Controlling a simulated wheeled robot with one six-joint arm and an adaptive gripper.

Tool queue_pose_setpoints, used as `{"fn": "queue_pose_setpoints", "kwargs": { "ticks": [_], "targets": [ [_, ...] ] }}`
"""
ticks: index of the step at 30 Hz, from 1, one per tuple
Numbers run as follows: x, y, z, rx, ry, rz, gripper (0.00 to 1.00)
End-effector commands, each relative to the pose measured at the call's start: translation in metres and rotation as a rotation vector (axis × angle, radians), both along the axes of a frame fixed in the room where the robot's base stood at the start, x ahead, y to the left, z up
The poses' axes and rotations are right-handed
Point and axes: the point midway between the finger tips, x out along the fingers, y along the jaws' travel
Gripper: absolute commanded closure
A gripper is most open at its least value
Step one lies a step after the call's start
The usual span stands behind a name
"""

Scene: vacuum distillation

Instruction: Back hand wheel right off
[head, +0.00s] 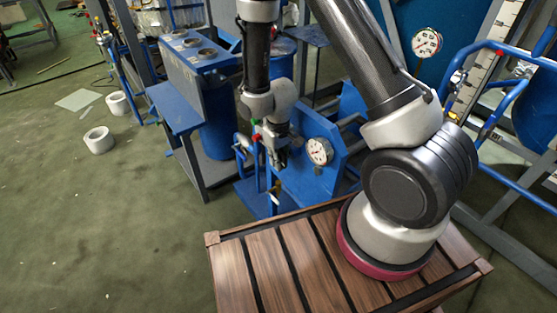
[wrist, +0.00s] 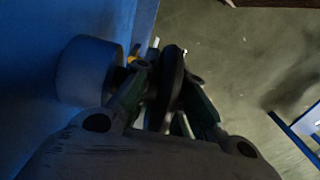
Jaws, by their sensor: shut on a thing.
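My gripper (head: 279,158) reaches down at the front of the blue stand, just left of a white round gauge (head: 319,151). In the wrist view its two fingers (wrist: 168,85) stand on either side of a dark round hand wheel (wrist: 172,67), seen nearly edge-on. The gripper is shut on the wheel. The wheel's far part sticks out beyond the fingers. In the head view I cannot make the wheel out behind the gripper. How far the wheel is turned cannot be told.
The gauge's pale casing (wrist: 85,70) is close left of the fingers in the wrist view. A blue pipe with a red fitting (head: 255,137) stands left of the gripper. A blue bench (head: 178,108) stands further left. Green floor (head: 110,210) is open at left.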

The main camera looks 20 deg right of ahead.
Motion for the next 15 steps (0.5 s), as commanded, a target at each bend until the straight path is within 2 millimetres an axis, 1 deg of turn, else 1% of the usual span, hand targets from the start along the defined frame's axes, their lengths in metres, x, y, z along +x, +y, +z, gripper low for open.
{"fn": "queue_pose_setpoints", "kwargs": {
  "ticks": [5, 12, 15],
  "targets": [
    [0.0005, 0.0, -0.0009, -0.015, 0.043, -0.001, 1.0],
    [-0.0018, -0.0006, -0.0009, -0.068, 0.208, 0.0, 1.0],
    [-0.0026, -0.0008, 0.0, -0.079, 0.243, 0.0, 1.0]
  ]
}}
